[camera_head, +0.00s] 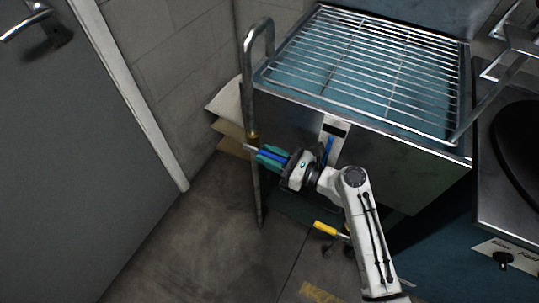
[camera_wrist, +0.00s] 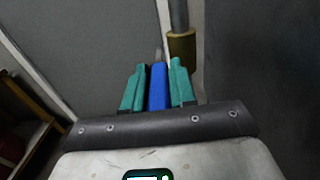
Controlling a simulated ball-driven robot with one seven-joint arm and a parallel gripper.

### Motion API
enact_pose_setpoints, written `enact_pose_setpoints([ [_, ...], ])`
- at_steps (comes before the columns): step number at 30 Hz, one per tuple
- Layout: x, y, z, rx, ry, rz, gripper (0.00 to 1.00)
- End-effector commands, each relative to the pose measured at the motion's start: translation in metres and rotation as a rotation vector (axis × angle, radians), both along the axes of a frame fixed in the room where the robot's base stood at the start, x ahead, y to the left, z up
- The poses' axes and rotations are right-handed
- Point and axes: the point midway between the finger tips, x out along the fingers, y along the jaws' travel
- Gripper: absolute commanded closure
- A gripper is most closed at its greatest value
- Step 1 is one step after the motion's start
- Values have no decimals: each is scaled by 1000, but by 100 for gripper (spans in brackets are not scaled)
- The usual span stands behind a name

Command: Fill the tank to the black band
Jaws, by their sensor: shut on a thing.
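My gripper (camera_head: 268,156) has teal fingers, shut on a blue lever handle (camera_wrist: 158,86). The handle's thin grey end points towards the upright pipe (camera_head: 250,100) and its brass fitting (camera_head: 252,137). The brass fitting also shows in the wrist view (camera_wrist: 182,46), just beyond the fingers. The pipe bends over the left edge of the steel tank (camera_head: 400,158). On the tank's front is a pale gauge plate (camera_head: 340,122) with a black band (camera_head: 336,131). A blue strip (camera_head: 329,148) shows below the band; its lower end is hidden behind my arm.
A wire rack (camera_head: 365,65) covers the tank's top. A yellow-handled lever (camera_head: 325,228) stands below the tank, close to my arm. A grey door (camera_head: 75,150) is at the left. The floor (camera_head: 190,250) between is clear.

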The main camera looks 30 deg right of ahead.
Motion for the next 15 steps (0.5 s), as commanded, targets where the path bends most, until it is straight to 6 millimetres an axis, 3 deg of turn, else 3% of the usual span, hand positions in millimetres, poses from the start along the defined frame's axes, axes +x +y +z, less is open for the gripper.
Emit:
enact_pose_setpoints([
  [15,0,0,5,-6,10,0,100],
])
